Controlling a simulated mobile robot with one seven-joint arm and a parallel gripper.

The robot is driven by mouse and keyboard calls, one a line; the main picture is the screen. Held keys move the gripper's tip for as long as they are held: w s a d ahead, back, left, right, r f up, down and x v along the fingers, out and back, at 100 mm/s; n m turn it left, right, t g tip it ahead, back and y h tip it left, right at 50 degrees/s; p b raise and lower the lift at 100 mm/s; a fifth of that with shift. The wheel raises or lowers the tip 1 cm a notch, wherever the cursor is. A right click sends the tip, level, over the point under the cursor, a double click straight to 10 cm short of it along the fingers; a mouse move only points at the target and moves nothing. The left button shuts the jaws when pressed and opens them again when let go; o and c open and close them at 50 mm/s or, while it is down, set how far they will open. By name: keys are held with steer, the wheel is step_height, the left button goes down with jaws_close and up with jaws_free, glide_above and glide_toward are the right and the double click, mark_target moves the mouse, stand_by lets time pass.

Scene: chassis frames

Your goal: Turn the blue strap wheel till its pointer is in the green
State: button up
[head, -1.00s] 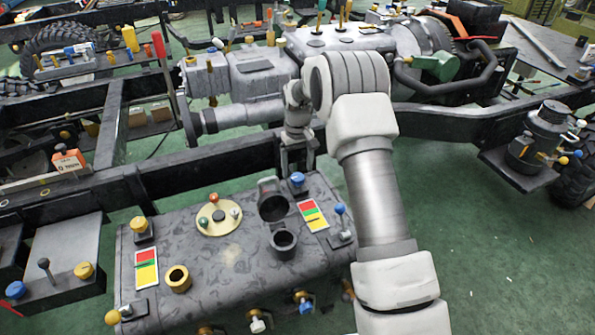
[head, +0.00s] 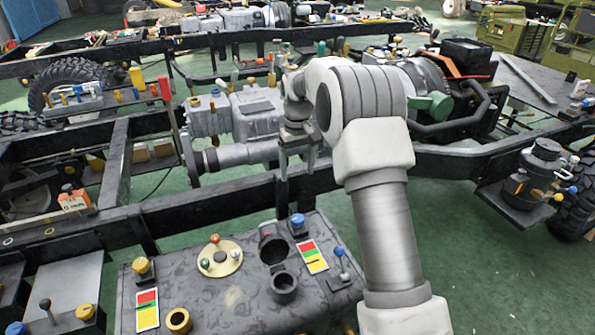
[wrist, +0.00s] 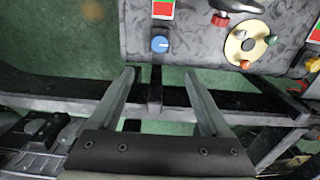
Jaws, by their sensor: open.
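A small blue knob (head: 298,220) stands on the dark tank's top, near its back edge, beside a card (head: 313,256) striped red, yellow and green. In the wrist view the blue knob (wrist: 159,44) shows a pale pointer line. The line's reading against the colours cannot be told. Part of the card (wrist: 163,8) shows there, red and green, at the top edge. My gripper (head: 298,168) hangs above and behind the knob in the head view. In the wrist view my gripper (wrist: 159,74) is open and empty, the knob ahead between its fingertips and apart from them.
On the tank (head: 225,300) are an open filler neck (head: 284,284), a yellow round plate (head: 219,258), a blue-tipped lever (head: 340,262) and a yellow knob (head: 143,268). A black frame rail (head: 240,196) runs behind the tank.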

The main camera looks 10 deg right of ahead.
mark_target(297, 218)
steer(key=shift+f, duration=0.15)
steer(key=b, duration=0.2)
steer(key=shift+f+b, duration=0.15)
steer(key=shift+b, duration=0.15)
step_height(297, 218, down, 17)
steer(key=b, duration=0.4)
steer(key=shift+b, duration=0.35)
jaws_close()
